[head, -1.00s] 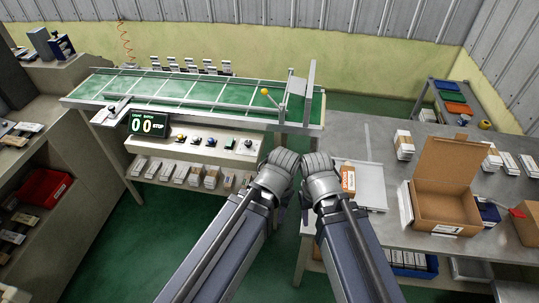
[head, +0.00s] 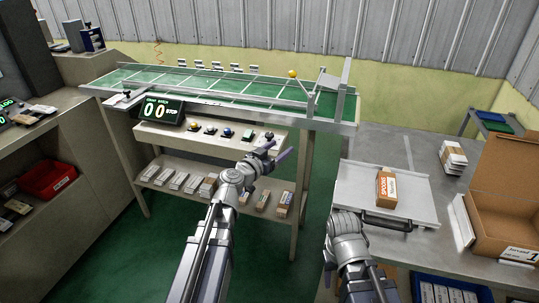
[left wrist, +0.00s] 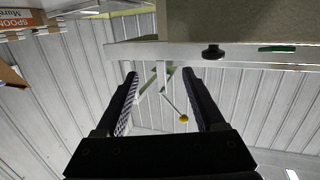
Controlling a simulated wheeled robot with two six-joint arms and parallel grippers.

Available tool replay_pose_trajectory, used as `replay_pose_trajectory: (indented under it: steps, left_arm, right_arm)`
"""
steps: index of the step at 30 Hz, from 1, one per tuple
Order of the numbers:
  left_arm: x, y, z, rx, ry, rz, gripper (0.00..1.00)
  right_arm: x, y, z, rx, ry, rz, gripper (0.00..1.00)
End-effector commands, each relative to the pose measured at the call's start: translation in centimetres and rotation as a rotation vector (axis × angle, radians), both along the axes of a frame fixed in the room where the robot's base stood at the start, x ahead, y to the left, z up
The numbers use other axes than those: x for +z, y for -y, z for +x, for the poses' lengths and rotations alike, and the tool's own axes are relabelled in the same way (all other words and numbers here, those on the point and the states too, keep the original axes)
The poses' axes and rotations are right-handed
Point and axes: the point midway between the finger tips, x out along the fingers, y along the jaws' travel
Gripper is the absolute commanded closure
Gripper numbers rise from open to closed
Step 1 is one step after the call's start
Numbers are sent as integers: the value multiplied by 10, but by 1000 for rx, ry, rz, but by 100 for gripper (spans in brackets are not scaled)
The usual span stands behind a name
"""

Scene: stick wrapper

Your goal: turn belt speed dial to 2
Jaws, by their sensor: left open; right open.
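The control panel (head: 215,137) runs below the green conveyor and carries a row of small coloured and black controls. A dark knob (head: 268,137) sits at its right end; I cannot read its setting. My left gripper (head: 284,156) is open and empty, just in front of the panel's right end and apart from it. In the left wrist view its open fingers (left wrist: 160,92) show, with a black knob (left wrist: 212,52) on the panel beyond the right finger. My right gripper (head: 347,222) is over the right table's near left edge; its fingers are hidden from the head camera.
A digital display (head: 160,109) reads 00. The conveyor (head: 220,85) has a yellow-ball lever (head: 293,74). A shelf (head: 165,172) with several small boxes lies under the panel. A white sealer plate (head: 350,190) with a spoon box (head: 386,188) and an open carton (head: 490,205) are right.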

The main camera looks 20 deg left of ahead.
Motion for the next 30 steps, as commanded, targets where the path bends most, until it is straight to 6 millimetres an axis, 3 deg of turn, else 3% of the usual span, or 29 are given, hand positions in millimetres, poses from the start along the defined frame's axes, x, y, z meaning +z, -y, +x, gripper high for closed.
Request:
replay_pose_trajectory:
  steps: [1, 3, 8, 17, 30]
  left_arm:
    - [-12, -21, 5, 54, 30, -5, 29]
    - [-13, -41, 8, 110, 61, -7, 29]
    - [-12, -65, 11, 177, 90, -10, 29]
    - [-10, -67, 18, 184, 93, -8, 29]
    - [-10, -57, 78, 182, 93, -8, 29]
  right_arm:
    - [-19, 0, 0, 0, 0, 0, 50]
    - [-26, 0, 0, 0, 0, 0, 50]
    - [-31, 0, 0, 0, 0, 0, 50]
    - [-30, 0, 0, 0, 0, 0, 50]
    - [-30, 0, 0, 0, 0, 0, 50]
